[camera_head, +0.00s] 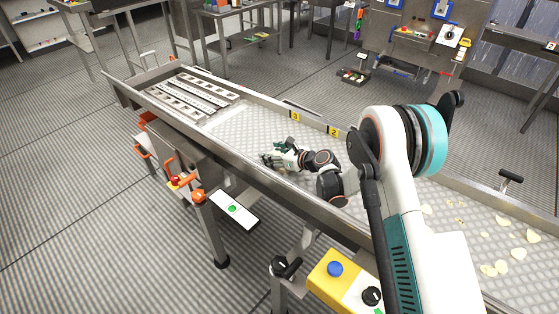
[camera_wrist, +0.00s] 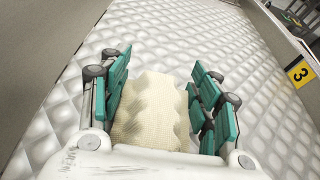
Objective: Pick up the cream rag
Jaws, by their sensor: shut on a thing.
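The cream rag (camera_wrist: 152,108) shows in the wrist view as a bunched, woven, pale cloth with a wavy far edge. It sits between the two teal-padded fingers of my gripper (camera_wrist: 158,95), which is shut on it. In the wrist view the quilted metal surface lies below and beyond the rag. In the head view my gripper (camera_head: 272,158) is low over the metal tray, left of the yellow number 2 tag. The rag cannot be made out in the head view. Whether it touches the surface is not clear.
The long metal tray (camera_head: 235,130) has raised side walls and slotted bars (camera_head: 190,96) at its far left end. Pale flakes (camera_head: 500,268) lie on its right part. A yellow control box (camera_head: 340,270) is at the near side. The tray floor around my gripper is clear.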

